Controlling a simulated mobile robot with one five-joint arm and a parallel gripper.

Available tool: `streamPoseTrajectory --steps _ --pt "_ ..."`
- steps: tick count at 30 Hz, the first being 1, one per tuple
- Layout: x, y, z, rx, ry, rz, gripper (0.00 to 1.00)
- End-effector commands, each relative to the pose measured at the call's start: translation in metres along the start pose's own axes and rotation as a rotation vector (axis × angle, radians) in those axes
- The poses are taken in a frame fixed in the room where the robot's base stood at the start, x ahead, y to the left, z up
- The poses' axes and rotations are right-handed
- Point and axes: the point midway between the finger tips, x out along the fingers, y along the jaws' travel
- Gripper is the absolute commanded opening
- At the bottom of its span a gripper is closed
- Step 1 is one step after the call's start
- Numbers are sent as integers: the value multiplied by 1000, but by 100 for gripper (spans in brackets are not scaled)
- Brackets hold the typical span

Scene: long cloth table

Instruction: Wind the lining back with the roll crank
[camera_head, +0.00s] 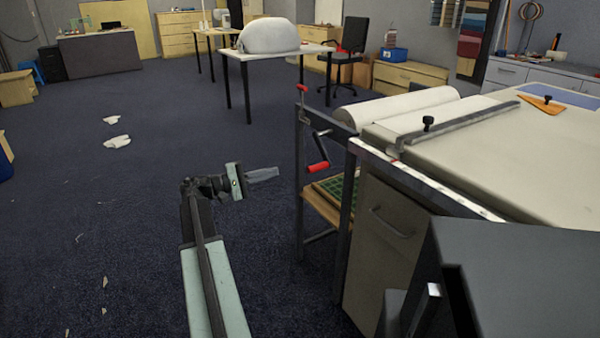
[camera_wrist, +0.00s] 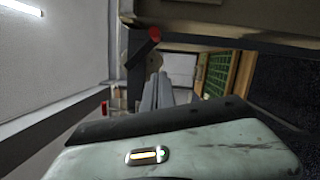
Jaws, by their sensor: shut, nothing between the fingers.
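The roll crank (camera_head: 320,150) hangs on the frame at the table's near-left end, with a dark arm and a red handle (camera_head: 318,166). In the wrist view a red handle (camera_wrist: 154,34) shows above my fingertips. The white lining roll (camera_head: 400,105) lies across the table's far end, behind the crank. My gripper (camera_head: 272,174) is shut and empty, left of the crank handle and apart from it. Its fingers (camera_wrist: 158,88) lie close together in the wrist view. A smaller red-topped lever (camera_head: 302,88) stands higher on the frame post.
The dark frame posts (camera_head: 299,185) stand just right of my gripper. A green-lined wooden tray (camera_head: 335,190) sits on a low shelf behind them. The carpet left of my arm is open, with scraps.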

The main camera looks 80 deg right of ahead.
Motion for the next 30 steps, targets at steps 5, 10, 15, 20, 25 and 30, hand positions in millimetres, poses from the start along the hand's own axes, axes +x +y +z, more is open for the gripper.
streamPoseTrajectory --steps 5,10,15,20,25,30 --pt "24 0 1 0 -2 -2 0" --pt "61 0 1 0 -1 -3 0" --pt "97 0 0 1 -1 -3 0" --pt "104 1 27 1 1 -3 0" --pt "108 0 38 1 2 -2 0" --pt "108 -1 39 1 1 -3 0"
